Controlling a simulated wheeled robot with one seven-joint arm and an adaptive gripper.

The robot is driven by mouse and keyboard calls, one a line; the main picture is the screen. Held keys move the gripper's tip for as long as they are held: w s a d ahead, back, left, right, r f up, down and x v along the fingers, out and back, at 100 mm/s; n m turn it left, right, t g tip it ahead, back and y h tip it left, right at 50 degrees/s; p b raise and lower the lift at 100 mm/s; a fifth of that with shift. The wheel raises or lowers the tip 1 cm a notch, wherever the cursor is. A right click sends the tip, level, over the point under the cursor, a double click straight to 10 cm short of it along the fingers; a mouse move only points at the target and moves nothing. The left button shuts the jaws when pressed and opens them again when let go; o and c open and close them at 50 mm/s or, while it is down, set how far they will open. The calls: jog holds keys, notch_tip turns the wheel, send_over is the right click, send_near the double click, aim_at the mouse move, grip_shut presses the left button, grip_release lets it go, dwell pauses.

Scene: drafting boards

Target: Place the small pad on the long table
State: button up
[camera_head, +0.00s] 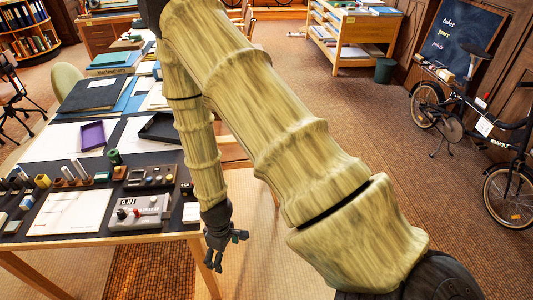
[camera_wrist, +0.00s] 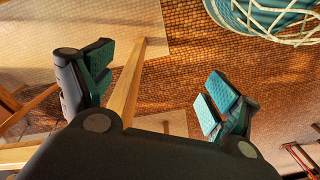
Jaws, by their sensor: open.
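The long table (camera_head: 160,237) stands at the left in the head view, with a wooden frame and a dark top crowded with items. I cannot tell for sure which thing is the small pad; a small pale rectangle (camera_head: 192,212) lies at the table's right edge. My gripper (camera_head: 214,262) hangs just right of the table's near right corner, pointing down. In the wrist view my gripper (camera_wrist: 156,88) has its teal-padded fingers wide apart, with nothing between them but floor and a wooden bar.
On the table are a large white sheet (camera_head: 70,212), a grey control box (camera_head: 140,212), a purple tray (camera_head: 92,135) and several small blocks. A wire basket (camera_wrist: 270,14) is at the wrist view's top right. A bicycle (camera_head: 470,125) stands right; the floor between is clear.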

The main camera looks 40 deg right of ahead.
jog(key=s+f+m, duration=0.3)
jog(key=s, duration=0.7)
jog(key=s+d+f+m, duration=0.1)
jog(key=s+f, duration=0.3)
jog(key=s, duration=0.6)
jog(key=shift+d+f+m+h, duration=0.2)
jog(key=shift+m+h, duration=0.1)
jog(key=shift+m, duration=0.6)
